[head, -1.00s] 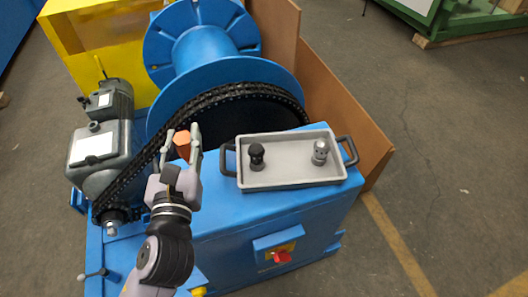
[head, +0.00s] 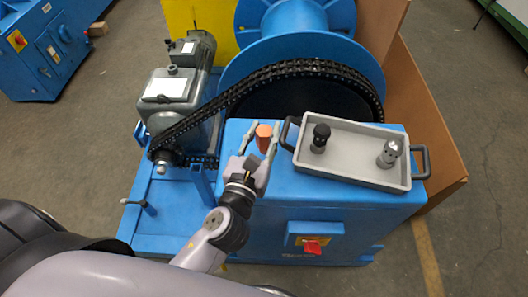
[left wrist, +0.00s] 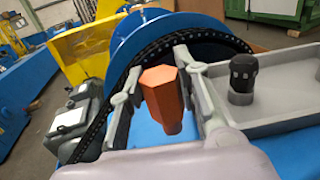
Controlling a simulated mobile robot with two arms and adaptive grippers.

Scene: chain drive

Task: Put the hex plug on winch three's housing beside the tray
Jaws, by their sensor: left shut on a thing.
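The orange hex plug (head: 264,136) is upright between the fingertips of my left gripper (head: 263,143), which is shut on it. It also shows in the left wrist view (left wrist: 160,88), with a wide hexagonal head and a narrower lower part. The gripper holds it over the blue housing top (head: 232,134), just left of the grey tray (head: 345,172). I cannot tell whether its bottom touches the housing. My right gripper is not in view.
The tray holds a black capped part (head: 320,138) and a metal part (head: 389,153). A black chain (head: 300,68) runs behind to the grey motor (head: 170,95). A red switch (head: 312,246) is on the front. Bare housing lies in front of the tray.

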